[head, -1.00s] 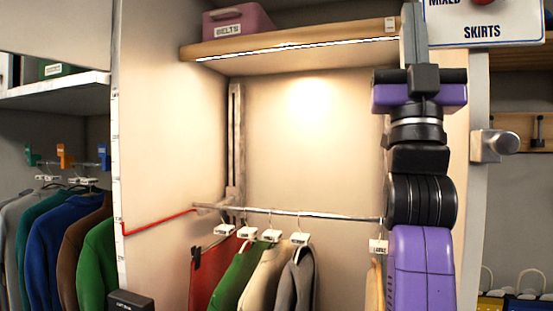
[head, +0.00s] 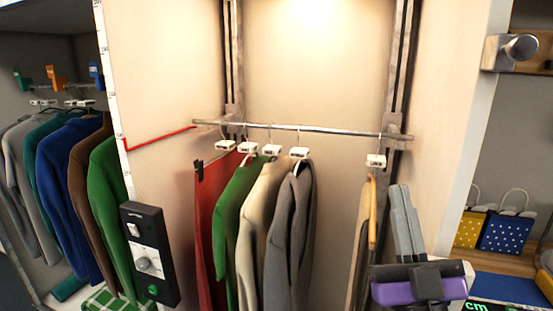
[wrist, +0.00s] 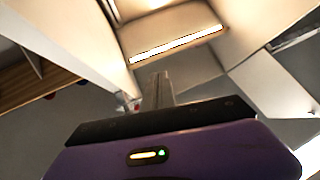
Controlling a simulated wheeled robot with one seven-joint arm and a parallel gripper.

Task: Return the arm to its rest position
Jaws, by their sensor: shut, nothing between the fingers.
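My gripper (head: 404,222) shows at the lower right of the head view, purple and black with grey fingers pointing up. Its fingers are together with nothing between them. It is in front of the right end of the hanging rail, close in the picture to the hanger and tan garment there. In the wrist view the grey fingers (wrist: 155,92) point up toward a lit shelf strip (wrist: 177,46).
A metal rail (head: 300,130) holds several garments, including a red one (head: 208,235) and a grey one (head: 290,230). A black control box (head: 150,255) is at lower left. Dotted bags (head: 503,232) stand at right. The back wall above the rail is bare.

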